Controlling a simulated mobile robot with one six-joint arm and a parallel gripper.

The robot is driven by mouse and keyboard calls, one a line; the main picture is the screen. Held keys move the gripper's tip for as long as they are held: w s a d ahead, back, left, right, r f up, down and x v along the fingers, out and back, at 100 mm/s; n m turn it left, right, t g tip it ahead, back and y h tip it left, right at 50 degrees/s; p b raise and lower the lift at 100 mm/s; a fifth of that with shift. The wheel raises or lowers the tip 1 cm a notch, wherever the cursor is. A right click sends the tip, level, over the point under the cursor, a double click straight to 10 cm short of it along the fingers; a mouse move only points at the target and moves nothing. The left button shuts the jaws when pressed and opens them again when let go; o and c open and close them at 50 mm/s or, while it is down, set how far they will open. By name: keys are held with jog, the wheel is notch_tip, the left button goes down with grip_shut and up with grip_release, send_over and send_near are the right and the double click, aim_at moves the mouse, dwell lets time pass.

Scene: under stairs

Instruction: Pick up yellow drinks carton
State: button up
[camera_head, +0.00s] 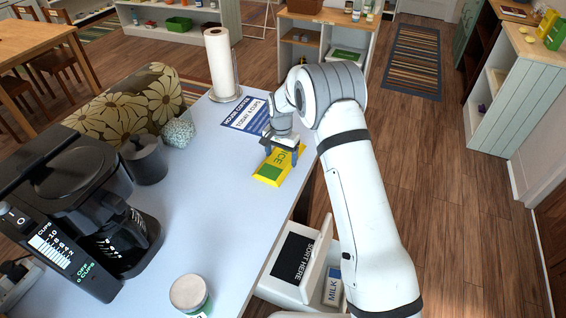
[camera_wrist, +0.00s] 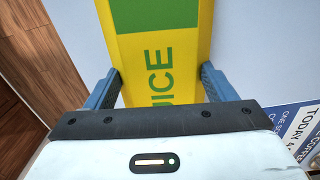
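The yellow drinks carton (camera_head: 274,167) lies flat near the right edge of the pale counter in the head view. It has a green panel and green lettering. My gripper (camera_head: 281,151) points down over its far end, with one finger at each side. In the wrist view the carton (camera_wrist: 155,45) runs between the two blue fingers (camera_wrist: 162,78), and the letters "ICE" show. The carton's far end is partly hidden by my gripper.
A blue printed sheet (camera_head: 245,116) lies just beyond the carton, and a paper towel roll (camera_head: 219,64) stands behind it. A coffee maker (camera_head: 85,215), dark canister (camera_head: 144,160) and lidded jar (camera_head: 188,294) stand on the counter. Below the right edge is a bin labelled "SORT HERE" (camera_head: 290,285).

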aim_at(281, 157)
jog(key=c, duration=0.7)
jog(key=shift+r, duration=0.15)
notch_tip(281, 157, up, 10)
jog(key=b, duration=0.2)
jog(key=shift+b, duration=0.35)
